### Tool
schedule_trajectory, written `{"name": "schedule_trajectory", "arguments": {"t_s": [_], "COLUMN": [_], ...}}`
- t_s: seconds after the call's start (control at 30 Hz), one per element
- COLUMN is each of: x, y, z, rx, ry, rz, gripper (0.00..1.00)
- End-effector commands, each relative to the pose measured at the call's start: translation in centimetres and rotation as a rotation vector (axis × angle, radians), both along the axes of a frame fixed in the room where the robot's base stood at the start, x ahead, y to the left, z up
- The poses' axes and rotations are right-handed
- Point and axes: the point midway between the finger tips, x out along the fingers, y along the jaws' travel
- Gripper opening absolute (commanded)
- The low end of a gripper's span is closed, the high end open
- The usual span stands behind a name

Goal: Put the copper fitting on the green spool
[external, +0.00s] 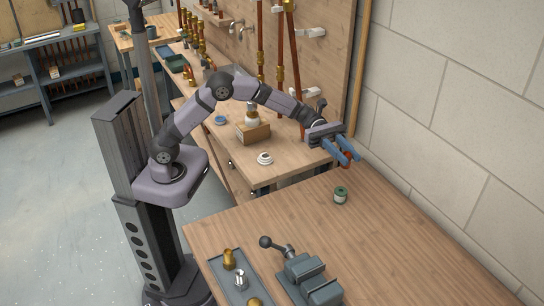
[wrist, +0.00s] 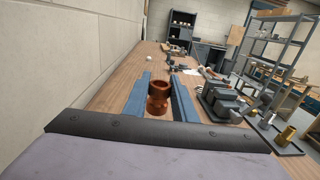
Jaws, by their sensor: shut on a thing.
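My gripper (external: 350,152) has blue fingers and is shut on the copper fitting (external: 346,159), which shows as a small reddish piece at the fingertips. In the wrist view the copper fitting (wrist: 158,98) is a short ringed tube with an open mouth, between the two blue fingers. The green spool (external: 340,195) stands upright on the near wooden table, with a pale top. In the external picture the fitting appears above the spool, apart from it. I cannot make out the spool in the wrist view.
A grey vise (external: 312,281) with a ball-ended handle stands on the near table. A tray (external: 226,264) with brass and silvery fittings lies left of it. A block wall (external: 450,110) borders the right side. The table right of the spool is clear.

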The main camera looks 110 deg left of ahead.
Motion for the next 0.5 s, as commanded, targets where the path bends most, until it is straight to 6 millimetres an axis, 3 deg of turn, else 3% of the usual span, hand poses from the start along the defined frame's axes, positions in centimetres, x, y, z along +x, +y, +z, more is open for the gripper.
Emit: {"name": "schedule_trajectory", "arguments": {"t_s": [0.5], "x": [0.0], "y": [0.0], "z": [-6.1], "rx": [-0.001], "ry": [0.001], "rz": [-0.001], "gripper": [0.03]}}
